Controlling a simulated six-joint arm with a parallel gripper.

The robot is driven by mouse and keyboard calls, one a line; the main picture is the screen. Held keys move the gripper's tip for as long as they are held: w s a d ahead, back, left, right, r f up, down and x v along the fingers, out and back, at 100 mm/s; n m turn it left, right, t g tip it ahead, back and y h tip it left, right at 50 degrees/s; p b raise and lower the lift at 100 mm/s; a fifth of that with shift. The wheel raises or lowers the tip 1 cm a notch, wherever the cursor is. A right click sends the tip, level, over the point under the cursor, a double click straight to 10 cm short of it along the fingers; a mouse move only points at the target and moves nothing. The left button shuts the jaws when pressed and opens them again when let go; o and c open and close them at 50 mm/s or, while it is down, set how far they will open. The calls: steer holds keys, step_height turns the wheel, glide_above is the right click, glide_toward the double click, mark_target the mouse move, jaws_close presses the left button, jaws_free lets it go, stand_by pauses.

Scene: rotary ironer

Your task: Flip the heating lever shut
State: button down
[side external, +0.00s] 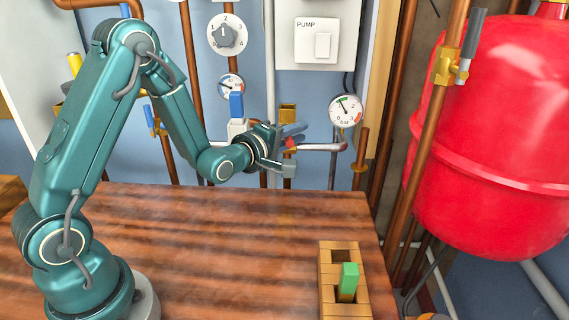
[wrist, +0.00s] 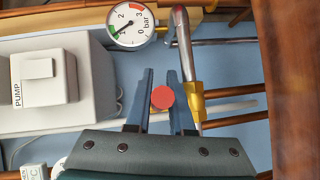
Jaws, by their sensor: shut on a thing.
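A red lever handle shows between the fingers of my gripper (side external: 286,150), in front of the blue wall; no label on it is readable. In the wrist view the handle is a round red end (wrist: 162,97), seen end-on. My gripper (wrist: 160,84) has one dark blue finger on each side of it and is shut on it. In the side view the fingers hide most of the handle, so I cannot tell its angle. A brass fitting (side external: 288,113) shows just above the gripper.
A pressure gauge (side external: 346,111) and a pump switch box (side external: 318,38) are on the wall close by. A blue-handled valve (side external: 236,105) is left of the gripper. A red tank (side external: 490,140) stands right. A wooden holder (side external: 327,285) with a green-topped block (side external: 349,276) sits on the otherwise clear table.

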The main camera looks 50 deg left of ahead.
steer(key=shift+s+m+h, duration=0.25)
steer(key=shift+m+h, duration=0.75)
steer(key=shift+h, duration=0.5)
steer(key=c, duration=1.1)
jaws_free()
steer(key=shift+s, duration=0.1)
steer(key=s, duration=0.5)
steer(key=shift+r, duration=0.35)
